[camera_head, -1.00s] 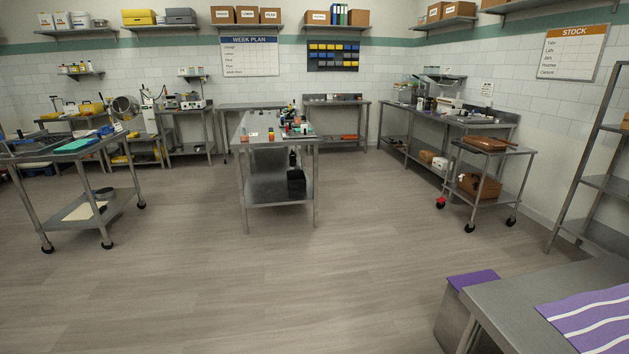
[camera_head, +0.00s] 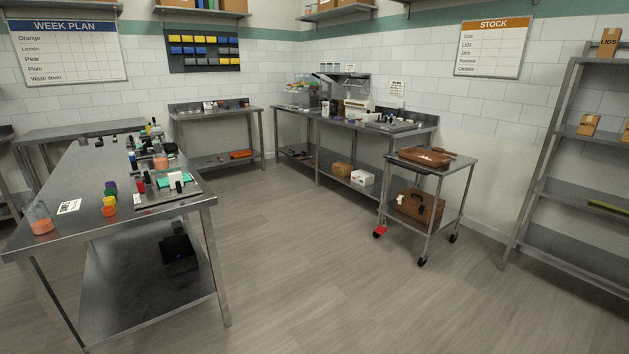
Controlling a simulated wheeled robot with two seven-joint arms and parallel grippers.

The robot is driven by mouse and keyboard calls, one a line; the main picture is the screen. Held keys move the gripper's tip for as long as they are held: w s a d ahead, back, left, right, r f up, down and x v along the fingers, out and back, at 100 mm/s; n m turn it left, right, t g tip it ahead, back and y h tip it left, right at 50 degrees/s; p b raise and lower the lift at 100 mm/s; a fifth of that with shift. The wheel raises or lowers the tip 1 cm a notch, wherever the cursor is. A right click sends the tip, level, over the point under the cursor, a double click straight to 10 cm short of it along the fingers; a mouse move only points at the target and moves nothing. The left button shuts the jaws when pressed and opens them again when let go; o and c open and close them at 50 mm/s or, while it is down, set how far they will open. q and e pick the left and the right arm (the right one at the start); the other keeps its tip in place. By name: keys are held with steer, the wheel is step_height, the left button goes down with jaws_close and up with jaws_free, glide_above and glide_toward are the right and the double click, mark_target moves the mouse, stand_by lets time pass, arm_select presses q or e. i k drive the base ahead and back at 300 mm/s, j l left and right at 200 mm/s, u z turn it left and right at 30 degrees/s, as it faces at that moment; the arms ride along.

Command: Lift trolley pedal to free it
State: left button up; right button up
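The trolley (camera_head: 437,171) is a small steel two-shelf cart on dark castors, standing right of centre in front of the back-right bench. A red pedal (camera_head: 380,231) shows low at its front left castor. Whether the pedal is up or down is too small to tell. A brown tray-like item (camera_head: 425,156) lies on the trolley's top. A brown case (camera_head: 418,206) with a white tag sits on its lower shelf. Neither of my grippers is in view.
A steel table (camera_head: 88,226) with jars and small parts stands at the left. A long bench (camera_head: 345,125) runs along the wall behind the trolley. A tall rack (camera_head: 556,181) stands at the right. The floor (camera_head: 320,290) in front of the trolley is clear.

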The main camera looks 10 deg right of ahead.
mark_target(380, 229)
steer(key=i+l+z, duration=0.3)
steer(key=i, duration=0.85)
steer(key=i+l+z, duration=0.1)
steer(key=i+z, duration=0.15)
steer(key=i, duration=0.9)
